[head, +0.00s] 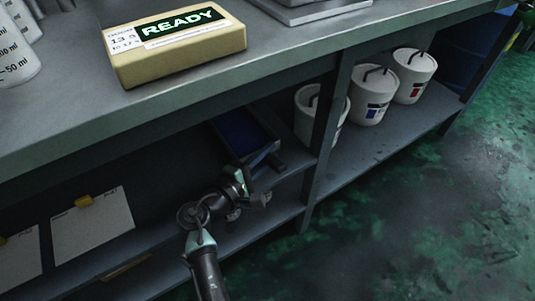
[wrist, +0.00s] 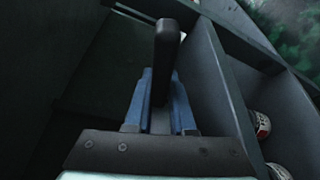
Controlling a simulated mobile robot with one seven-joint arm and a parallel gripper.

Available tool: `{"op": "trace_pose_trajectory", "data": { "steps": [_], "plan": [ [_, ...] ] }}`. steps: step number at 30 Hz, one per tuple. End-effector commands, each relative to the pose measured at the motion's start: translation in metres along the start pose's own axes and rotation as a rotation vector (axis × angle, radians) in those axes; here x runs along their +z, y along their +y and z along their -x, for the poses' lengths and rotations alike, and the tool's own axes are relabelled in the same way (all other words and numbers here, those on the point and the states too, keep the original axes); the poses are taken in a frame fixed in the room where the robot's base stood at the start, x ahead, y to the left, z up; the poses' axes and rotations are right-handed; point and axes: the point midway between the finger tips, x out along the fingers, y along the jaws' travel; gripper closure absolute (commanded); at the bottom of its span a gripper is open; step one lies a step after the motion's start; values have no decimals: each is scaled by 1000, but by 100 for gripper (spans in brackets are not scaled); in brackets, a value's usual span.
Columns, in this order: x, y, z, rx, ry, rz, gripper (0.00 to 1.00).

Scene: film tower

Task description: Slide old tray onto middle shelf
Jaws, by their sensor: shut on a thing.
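The tray (head: 238,133) is a shallow dark-blue tray with a grey rim. In the head view it lies tilted in the picture, under the bench top and partly inside the shelf bay. My gripper (head: 262,176) is at its near end and is shut on it. In the wrist view, my gripper (wrist: 160,103) shows close up, with a dark upright bar between two blue parts. My arm hides some of the tray's near end. The middle shelf's surface under the tray is too dark to make out.
An upright post (head: 327,130) stands just right of the tray. White tubs (head: 376,95) stand on the shelf beyond it. Pale sheets (head: 92,228) with yellow clips are at lower left. A yellow READY box (head: 178,65) sits on the bench top (head: 65,95). Green floor (head: 400,220) is open at right.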

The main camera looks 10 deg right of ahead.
Motion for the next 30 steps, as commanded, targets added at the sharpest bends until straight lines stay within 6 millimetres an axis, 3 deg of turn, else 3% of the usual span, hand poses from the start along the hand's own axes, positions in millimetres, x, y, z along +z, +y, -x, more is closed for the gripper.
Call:
{"op": "trace_pose_trajectory", "data": {
  "steps": [1,2,7,19,23,30],
  "plan": [
    [0,1,0,2,0,-2,100],
    [0,1,0,2,0,-2,72],
    [0,1,0,2,0,-1,43],
    [0,0,8,-1,2,3,43],
    [1,3,30,1,4,3,43],
    [1,4,84,1,5,2,43]
  ]
}}
